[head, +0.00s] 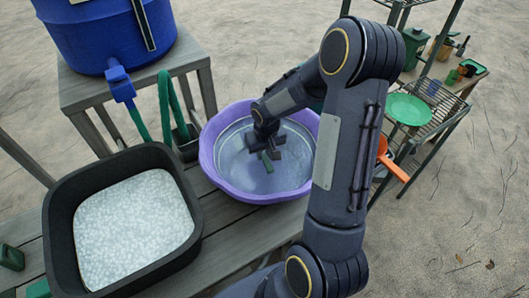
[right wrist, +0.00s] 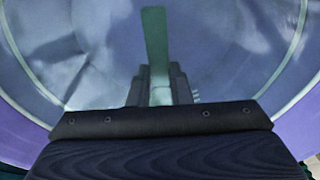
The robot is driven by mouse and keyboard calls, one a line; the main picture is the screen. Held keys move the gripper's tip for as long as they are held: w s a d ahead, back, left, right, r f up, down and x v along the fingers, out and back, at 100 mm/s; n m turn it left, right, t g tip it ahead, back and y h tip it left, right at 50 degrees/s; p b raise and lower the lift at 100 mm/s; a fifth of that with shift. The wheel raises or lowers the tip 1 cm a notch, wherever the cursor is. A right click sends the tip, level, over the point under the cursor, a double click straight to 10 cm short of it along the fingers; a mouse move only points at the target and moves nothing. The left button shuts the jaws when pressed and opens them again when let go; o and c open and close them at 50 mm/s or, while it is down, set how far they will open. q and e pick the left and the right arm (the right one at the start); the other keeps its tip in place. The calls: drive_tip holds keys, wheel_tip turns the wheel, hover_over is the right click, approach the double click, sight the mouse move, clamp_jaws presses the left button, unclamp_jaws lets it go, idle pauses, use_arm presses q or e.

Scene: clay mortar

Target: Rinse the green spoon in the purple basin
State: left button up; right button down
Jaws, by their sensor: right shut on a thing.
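The purple basin (head: 214,168) stands on the grey wooden bench and holds clear water. My right gripper (head: 267,155) is inside the basin's rim, shut on the green spoon (head: 267,163). The spoon also shows in the right wrist view (right wrist: 155,45), sticking out past the fingers (right wrist: 158,90) over the basin's interior (right wrist: 230,60). I cannot tell how deep the spoon is in the water. My left gripper is in neither view.
A rack with a green plate (head: 408,109) and an orange utensil (head: 394,168) stands at right.

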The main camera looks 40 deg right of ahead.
sight(266, 156)
drive_tip(key=shift+s+d, duration=0.25)
wheel_tip(266, 156, up, 13)
drive_tip(key=p, duration=0.8)
drive_tip(key=shift+f+p, duration=0.2)
drive_tip(key=shift+p, duration=0.2)
idle(0.8)
drive_tip(key=r+m, duration=0.1)
drive_tip(key=m, duration=0.1)
drive_tip(key=r+m+b, duration=0.1)
drive_tip(key=m, duration=0.1)
drive_tip(key=r+m, duration=0.2)
drive_tip(key=m, duration=0.1)
drive_tip(key=shift+w+a+g+h, duration=0.2)
drive_tip(key=shift+a+g+h, duration=0.1)
drive_tip(key=shift+h, duration=0.1)
